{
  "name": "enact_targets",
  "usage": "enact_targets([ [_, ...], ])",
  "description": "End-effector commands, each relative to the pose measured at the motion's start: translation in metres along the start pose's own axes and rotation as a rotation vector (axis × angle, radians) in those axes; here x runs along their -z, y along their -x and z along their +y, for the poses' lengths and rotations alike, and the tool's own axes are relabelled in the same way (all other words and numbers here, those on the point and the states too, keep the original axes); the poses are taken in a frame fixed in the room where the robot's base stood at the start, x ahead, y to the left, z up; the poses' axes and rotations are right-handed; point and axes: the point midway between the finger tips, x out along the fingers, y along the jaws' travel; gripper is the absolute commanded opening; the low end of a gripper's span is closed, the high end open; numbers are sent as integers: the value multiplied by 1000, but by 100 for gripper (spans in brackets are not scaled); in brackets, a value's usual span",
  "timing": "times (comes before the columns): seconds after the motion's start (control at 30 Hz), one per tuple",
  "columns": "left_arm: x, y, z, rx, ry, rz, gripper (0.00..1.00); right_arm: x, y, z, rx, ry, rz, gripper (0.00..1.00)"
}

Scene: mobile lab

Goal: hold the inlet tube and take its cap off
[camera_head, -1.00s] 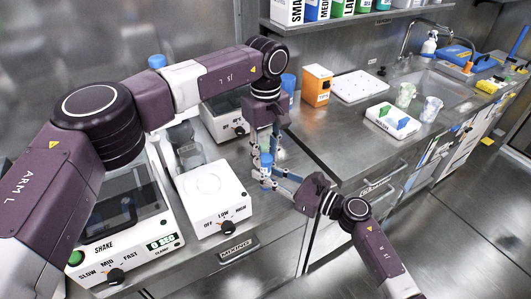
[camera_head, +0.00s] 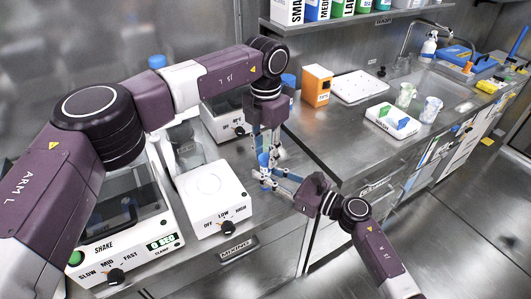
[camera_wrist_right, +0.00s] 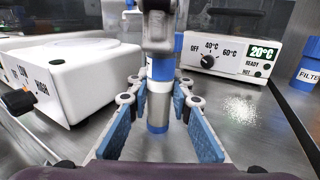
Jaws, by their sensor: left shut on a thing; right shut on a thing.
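The inlet tube stands upright in the right wrist view, with a blue band near the top, a silvery body (camera_wrist_right: 158,103) and a blue lower end. In the head view it is a small blue shape among the fingers. My left gripper (camera_head: 266,155) comes down from above and is shut on the top of the tube, where its fingers hide the cap. My right gripper (camera_head: 270,179) reaches in from the lower right and is shut on the tube below it. Its blue pads flank the tube in the wrist view. I cannot see a gap between cap and tube.
A white mixing device (camera_head: 214,196) stands just left of the grippers, and a shaker (camera_head: 128,240) farther left. A heater with a 20°C display (camera_wrist_right: 236,48) stands behind the tube. White powder (camera_wrist_right: 239,109) lies on the bench. An orange box (camera_head: 317,86) stands farther back.

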Motion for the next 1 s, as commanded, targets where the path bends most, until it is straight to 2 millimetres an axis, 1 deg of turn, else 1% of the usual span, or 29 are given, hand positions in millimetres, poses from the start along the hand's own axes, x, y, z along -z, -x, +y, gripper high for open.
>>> enact_targets([
  [0.03, 0, 0, 0, 0, 92, -1, 0, 0, 0, 1, -1, 0, 0, 0],
  [0.4, -1, 1, 0, 0, 811, -2, 0, 0, 0, 1, -2, 0, 0, 0],
  [0.5, -1, 1, 0, 0, 997, -2, 0, 0, 0, 1, -2, 0, 0, 0],
  [0.6, -1, 1, 0, 0, 1148, -2, 0, 0, 0, 1, -2, 0, 0, 0],
  [0.73, -1, 1, 0, 0, 1265, -2, 0, 0, 0, 1, -2, 0, 0, 0],
  [1.0, -1, 1, 0, 0, 1259, -3, 0, 0, 0, 1, -2, 0, 0, 0],
])
